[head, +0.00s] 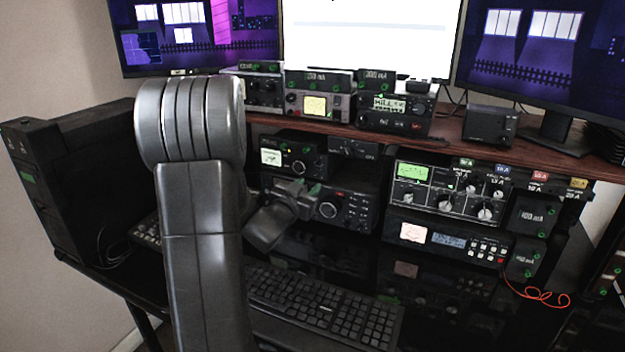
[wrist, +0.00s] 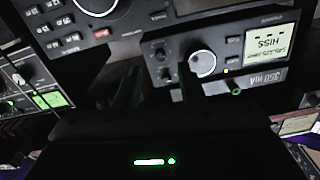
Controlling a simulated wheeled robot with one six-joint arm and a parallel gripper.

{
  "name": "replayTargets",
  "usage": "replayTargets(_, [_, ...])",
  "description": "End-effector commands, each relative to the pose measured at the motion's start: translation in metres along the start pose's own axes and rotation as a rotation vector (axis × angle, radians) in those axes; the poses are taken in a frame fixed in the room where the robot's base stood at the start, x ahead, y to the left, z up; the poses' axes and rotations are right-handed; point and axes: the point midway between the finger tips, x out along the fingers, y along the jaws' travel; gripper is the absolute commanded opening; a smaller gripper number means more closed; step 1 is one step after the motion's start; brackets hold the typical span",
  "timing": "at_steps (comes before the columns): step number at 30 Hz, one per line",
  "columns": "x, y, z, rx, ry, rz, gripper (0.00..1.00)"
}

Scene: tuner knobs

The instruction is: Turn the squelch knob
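A small radio (head: 285,160) with a white display sits on the middle shelf, left of centre. The wrist view shows it upside down, with its display (wrist: 268,42) reading "HISS" and a pale round knob (wrist: 203,63) beside it. I cannot read which knob is labelled squelch. My gripper (wrist: 158,88) shows as two dark fingers standing apart, with nothing seen between them. The fingers are beside the knob in the picture; no contact shows. In the head view my gripper is at the radio's front, partly hiding it and the unit below.
A unit with a large knob (head: 328,210) sits directly below the radio. More radios (head: 318,105) stand on the upper shelf. A meter panel with several knobs (head: 445,190) is to the right. A keyboard (head: 320,305) lies below, and monitors stand behind.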

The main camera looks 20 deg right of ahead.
Motion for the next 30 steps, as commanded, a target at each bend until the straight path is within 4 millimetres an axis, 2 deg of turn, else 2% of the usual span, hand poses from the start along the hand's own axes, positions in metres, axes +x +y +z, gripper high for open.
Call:
replayTargets(3, [0.022, 0.001, 0.000, 0.001, 0.000, 0.002, 0.35])
replayTargets(9, [0.042, 0.000, 0.000, 0.001, 0.000, 0.000, 0.35])
replayTargets(20, [0.046, 0.000, 0.000, 0.001, 0.000, 0.000, 0.35])
replayTargets(25, [0.046, 0.000, 0.000, 0.001, 0.000, 0.000, 0.02])
replayTargets(30, [0.046, 0.000, 0.000, 0.005, 0.001, 0.000, 0.00])
